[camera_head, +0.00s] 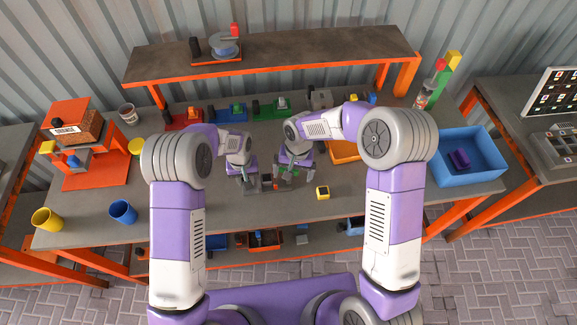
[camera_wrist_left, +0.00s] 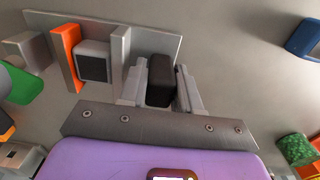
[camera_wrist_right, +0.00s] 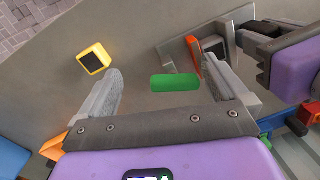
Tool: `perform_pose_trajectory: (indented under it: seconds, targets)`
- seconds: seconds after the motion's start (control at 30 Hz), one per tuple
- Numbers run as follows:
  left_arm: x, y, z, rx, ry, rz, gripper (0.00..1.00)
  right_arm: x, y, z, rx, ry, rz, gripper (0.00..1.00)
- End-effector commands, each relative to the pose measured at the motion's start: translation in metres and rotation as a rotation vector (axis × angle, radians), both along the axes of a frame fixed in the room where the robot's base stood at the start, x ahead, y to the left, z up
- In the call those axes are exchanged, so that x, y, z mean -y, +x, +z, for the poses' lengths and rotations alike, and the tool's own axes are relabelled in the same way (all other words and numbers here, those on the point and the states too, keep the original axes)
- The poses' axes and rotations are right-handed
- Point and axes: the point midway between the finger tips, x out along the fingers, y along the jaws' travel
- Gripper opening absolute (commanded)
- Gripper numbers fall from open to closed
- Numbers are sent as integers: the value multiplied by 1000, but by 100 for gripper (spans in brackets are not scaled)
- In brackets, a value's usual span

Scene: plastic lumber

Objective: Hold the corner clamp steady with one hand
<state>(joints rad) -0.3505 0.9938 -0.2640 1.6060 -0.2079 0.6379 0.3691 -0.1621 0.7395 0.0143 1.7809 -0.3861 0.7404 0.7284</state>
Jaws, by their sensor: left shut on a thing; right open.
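The corner clamp (camera_head: 266,184) is a small grey plate with upright walls, near the table's front middle. In the left wrist view its plate (camera_wrist_left: 150,44) carries an orange upright (camera_wrist_left: 66,56) and a dark grey block (camera_wrist_left: 93,62). My left gripper (camera_head: 246,177) is shut on a black block (camera_wrist_left: 160,78) at the clamp's end. My right gripper (camera_head: 288,170) is open to the clamp's right. A green bar (camera_wrist_right: 175,83) shows between its fingers without visible finger contact. The right wrist view shows the clamp (camera_wrist_right: 190,60) partly hidden behind a finger.
A yellow block with a dark face (camera_head: 322,192) lies right of the clamp. Red, blue and green fixtures (camera_head: 229,111) line the table's back. A blue bin (camera_head: 470,178) stands at right, blue and yellow cups (camera_head: 122,212) at left. The front middle of the table is mostly bare.

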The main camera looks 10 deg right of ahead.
Motion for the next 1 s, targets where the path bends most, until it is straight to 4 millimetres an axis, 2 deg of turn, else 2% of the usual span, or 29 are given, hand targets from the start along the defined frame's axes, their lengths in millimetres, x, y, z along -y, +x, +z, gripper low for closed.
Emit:
perform_pose_trajectory:
  seconds: [0.03, 0.2, 0.3, 0.4, 0.57, 0.8, 1.0]
  targets:
    - [1, 0, -1, -1, 0, -1, 0, -7, 12, 22, 15, -13, -24, 100]
    - [0, 0, -1, -1, 0, -1, 0, -9, 32, 70, 25, -68, -120, 100]
    - [0, 0, -1, -1, 0, -1, 0, -9, 37, 86, 27, -85, -154, 100]
    - [0, -1, -1, -1, 0, -1, 0, -8, 38, 90, 27, -95, -171, 100]
    - [0, -1, -1, -2, 0, 0, 0, -8, 38, 72, 24, -98, -174, 100]
    - [0, -1, -1, -2, 0, 0, 0, -8, 37, 23, 22, -98, -171, 100]
    - [0, -1, -1, -2, 0, 0, 0, -9, 38, -10, 24, -97, -172, 100]
